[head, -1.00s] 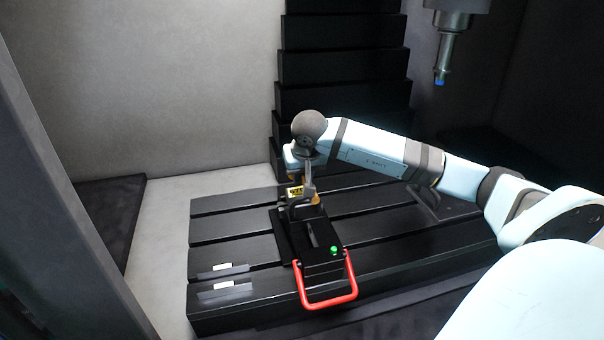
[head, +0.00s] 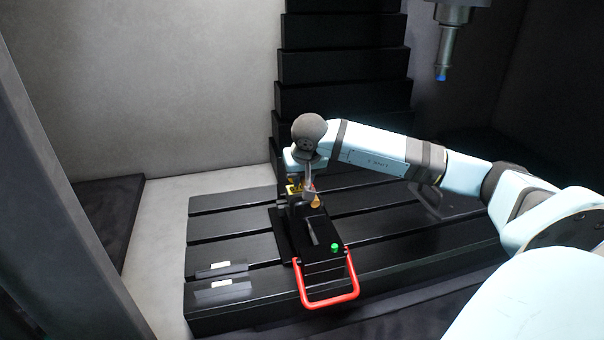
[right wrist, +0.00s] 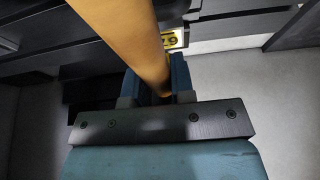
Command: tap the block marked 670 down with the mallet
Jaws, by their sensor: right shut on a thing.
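My right gripper (head: 308,184) is shut on the mallet's handle. In the right wrist view the gripper (right wrist: 156,82) has its fingers on either side of the thick tan handle (right wrist: 128,35). In the head view the tan handle end (head: 316,202) shows just below the gripper. The mallet's head cannot be made out clearly. The block marked 670 (head: 292,189) shows a yellow label, partly covered, behind the gripper at the back of the black fixture. Its label (right wrist: 172,40) also shows partly behind the handle in the right wrist view. My left gripper is out of view.
The black fixture (head: 290,243) has a red handle (head: 332,302) at its front and a green knob (head: 334,247). It sits on a slotted black table (head: 232,252) with two pale-labelled pieces at left. A blue-tipped spindle (head: 444,55) hangs at upper right.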

